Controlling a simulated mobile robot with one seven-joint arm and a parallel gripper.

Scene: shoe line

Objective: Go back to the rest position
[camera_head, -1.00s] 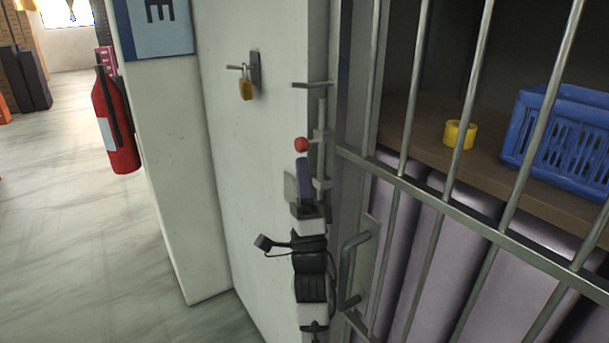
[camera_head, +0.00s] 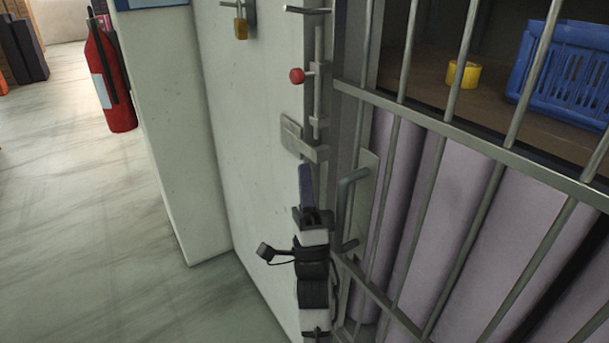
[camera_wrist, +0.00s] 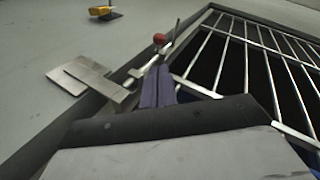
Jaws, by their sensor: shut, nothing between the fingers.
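My gripper (camera_head: 306,186) is in front of the barred door's left edge, below the latch plate, with its fingers pointing up. In the wrist view its two dark purple fingers (camera_wrist: 158,86) are together with nothing between them. A bolt with a red knob (camera_head: 297,76) is above the fingertips and apart from them in the head view; the red knob also shows in the wrist view (camera_wrist: 160,39). A metal latch plate (camera_head: 291,133) is on the white wall just above the gripper. The rest position itself is not marked in any view.
The barred door (camera_head: 440,125) stands close on the right, with a protruding handle (camera_head: 347,205) beside my wrist. A padlock (camera_head: 240,28) hangs on the wall. A fire extinguisher (camera_head: 109,80) is at the left. Behind the bars are a blue crate (camera_head: 570,75) and yellow tape (camera_head: 462,74).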

